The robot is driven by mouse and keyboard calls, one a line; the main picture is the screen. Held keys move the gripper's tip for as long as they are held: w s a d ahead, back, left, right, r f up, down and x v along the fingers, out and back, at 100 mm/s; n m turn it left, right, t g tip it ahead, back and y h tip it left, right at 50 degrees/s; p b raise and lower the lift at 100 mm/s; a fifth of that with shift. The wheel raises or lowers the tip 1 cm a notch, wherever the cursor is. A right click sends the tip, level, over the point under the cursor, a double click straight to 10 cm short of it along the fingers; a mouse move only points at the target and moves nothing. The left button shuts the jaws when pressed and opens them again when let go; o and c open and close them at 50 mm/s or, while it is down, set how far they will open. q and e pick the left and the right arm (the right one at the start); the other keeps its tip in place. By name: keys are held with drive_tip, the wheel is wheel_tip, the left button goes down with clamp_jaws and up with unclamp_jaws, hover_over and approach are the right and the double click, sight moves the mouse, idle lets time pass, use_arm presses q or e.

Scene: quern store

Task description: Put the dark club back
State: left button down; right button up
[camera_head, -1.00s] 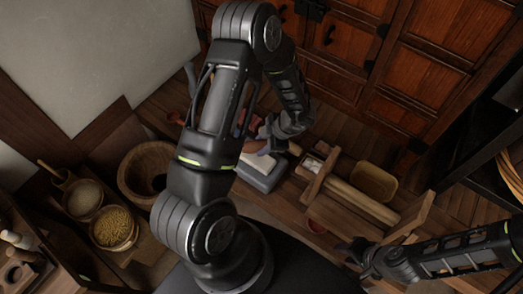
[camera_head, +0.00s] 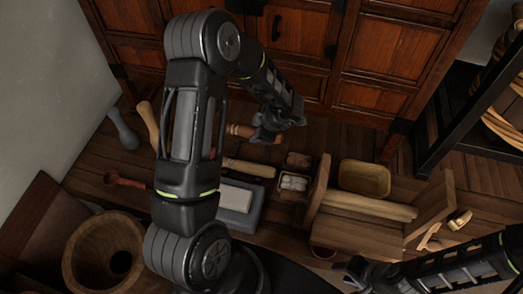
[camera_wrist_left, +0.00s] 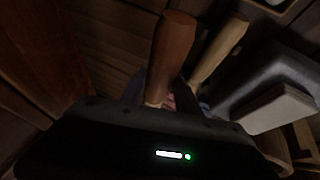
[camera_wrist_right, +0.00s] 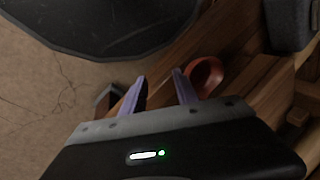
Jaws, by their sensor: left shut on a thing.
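A dark reddish-brown wooden club (camera_head: 238,130) is held crosswise by my left gripper (camera_head: 268,135), above the floorboards before the cabinet. In the left wrist view the club (camera_wrist_left: 172,48) points away from the gripper, which is shut on it; its gripped part is mostly hidden. A pale wooden club (camera_head: 248,168) lies below it, beside the grey block. A grey club (camera_head: 122,128) and another pale club (camera_head: 148,124) stand at the left by the wall. My right gripper (camera_wrist_right: 160,80) is open and empty near a red bowl (camera_wrist_right: 208,76).
A wooden tub (camera_head: 100,250) stands at lower left, with a red ladle (camera_head: 122,180) nearby. A grey block with a white top (camera_head: 235,198), a small box of stones (camera_head: 293,183), a wooden frame (camera_head: 372,207) and a yellowish basin (camera_head: 364,178) fill the middle. The cabinet (camera_head: 300,35) closes the back.

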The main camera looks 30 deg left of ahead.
use_arm(q)
drive_tip(key=shift+a, duration=0.1)
idle(0.4)
wheel_tip(320, 180, down, 6)
drive_tip(key=b, duration=0.1)
drive_tip(key=shift+b, duration=0.4)
drive_tip(key=shift+f, duration=0.1)
drive_tip(key=shift+f+b, duration=0.5)
drive_tip(key=shift+f, duration=1.35)
drive_tip(key=shift+f, duration=0.1)
drive_tip(key=shift+f, duration=0.5)
